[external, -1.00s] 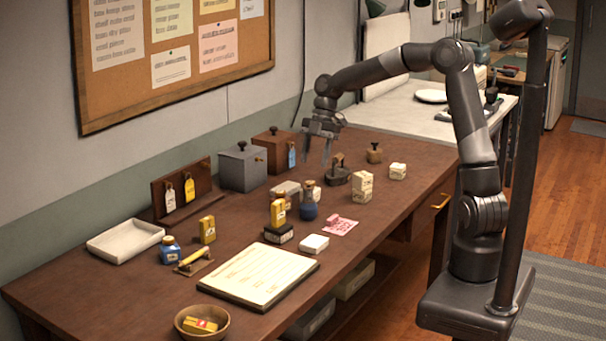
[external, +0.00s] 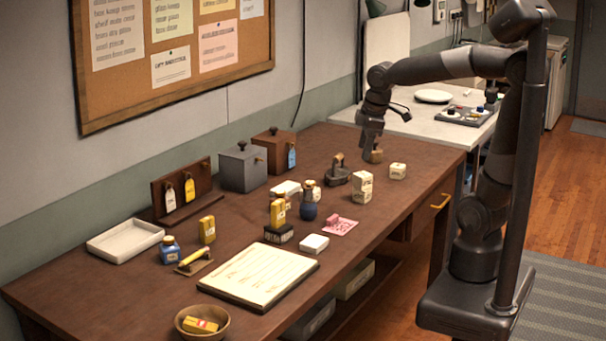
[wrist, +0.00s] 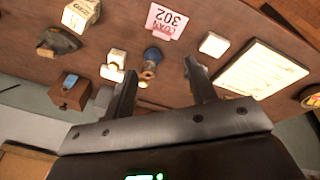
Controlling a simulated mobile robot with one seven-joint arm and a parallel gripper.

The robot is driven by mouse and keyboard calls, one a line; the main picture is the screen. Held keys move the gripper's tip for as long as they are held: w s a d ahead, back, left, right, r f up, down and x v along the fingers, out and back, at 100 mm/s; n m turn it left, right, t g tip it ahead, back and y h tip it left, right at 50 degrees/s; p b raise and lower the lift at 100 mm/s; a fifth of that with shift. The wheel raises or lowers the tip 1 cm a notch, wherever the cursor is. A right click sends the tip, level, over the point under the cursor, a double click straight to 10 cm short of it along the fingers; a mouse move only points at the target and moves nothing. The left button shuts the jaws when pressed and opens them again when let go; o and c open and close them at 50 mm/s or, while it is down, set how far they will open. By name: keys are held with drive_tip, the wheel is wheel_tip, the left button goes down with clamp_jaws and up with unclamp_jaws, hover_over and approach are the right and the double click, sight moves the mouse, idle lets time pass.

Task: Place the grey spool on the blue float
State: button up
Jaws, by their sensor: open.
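My gripper (external: 370,147) hangs over the far end of the brown desk, open and empty. In the wrist view its two fingers (wrist: 160,67) stand apart with nothing held between them. I cannot make out a grey spool for sure. Small pieces on the dark tray (external: 447,119) are too small to name.
The tray lies on the pale counter behind the desk, near a white plate (external: 433,96). A dark stamp (external: 338,176), cream boxes (external: 362,187) and a pink card (external: 341,225) stand or lie nearby. Grey (external: 242,166) and brown (external: 274,150) boxes line the wall.

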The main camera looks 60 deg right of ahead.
drive_tip(key=s+d+m+t, duration=0.1)
drive_tip(key=s+m+t, duration=0.1)
drive_tip(key=s+m, duration=0.5)
drive_tip(key=s, duration=0.4)
drive_tip(key=shift+s+f+t, duration=0.15)
drive_tip(key=shift+f+t, duration=0.15)
drive_tip(key=shift+t, duration=0.1)
idle(0.5)
